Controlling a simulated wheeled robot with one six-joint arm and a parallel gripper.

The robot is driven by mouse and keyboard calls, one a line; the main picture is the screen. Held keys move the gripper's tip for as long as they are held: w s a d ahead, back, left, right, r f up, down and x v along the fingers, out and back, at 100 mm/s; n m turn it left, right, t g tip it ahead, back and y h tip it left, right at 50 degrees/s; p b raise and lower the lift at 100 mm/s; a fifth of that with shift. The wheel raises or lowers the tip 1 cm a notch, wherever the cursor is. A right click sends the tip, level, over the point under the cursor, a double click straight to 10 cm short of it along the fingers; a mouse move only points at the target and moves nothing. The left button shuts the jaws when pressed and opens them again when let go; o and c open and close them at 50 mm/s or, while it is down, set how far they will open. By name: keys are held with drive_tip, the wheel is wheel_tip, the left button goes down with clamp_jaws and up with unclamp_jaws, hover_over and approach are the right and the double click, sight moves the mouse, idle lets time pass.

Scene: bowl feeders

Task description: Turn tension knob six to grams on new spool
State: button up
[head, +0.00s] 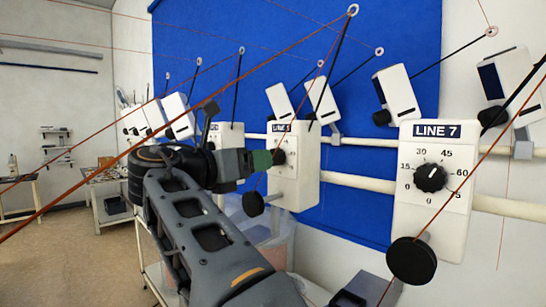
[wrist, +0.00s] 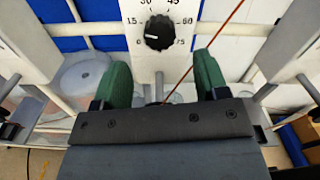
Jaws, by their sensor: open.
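The tension unit that I take for line six (head: 300,165) is a white box on the rail in the head view; its label is partly hidden. Its black knob (head: 279,157) sits just right of my gripper's green fingertips (head: 262,160). No spool weight can be read.
The LINE 7 unit (head: 432,190) stands to the right with its own knob (head: 431,178) and black disc (head: 411,261). A thin reddish line (wrist: 205,50) crosses just right of the knob in the wrist view. Cream rails (head: 350,182) run behind the units.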

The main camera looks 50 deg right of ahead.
sight(277, 157)
drive_tip(key=d, duration=0.4)
drive_tip(key=d+p, duration=0.1)
drive_tip(key=d, duration=0.1)
drive_tip(key=shift+s+d, duration=0.25)
drive_tip(key=shift+c, duration=0.4)
drive_tip(key=c, duration=0.8)
drive_tip(key=shift+c, duration=0.2)
drive_tip(key=shift+m, duration=0.3)
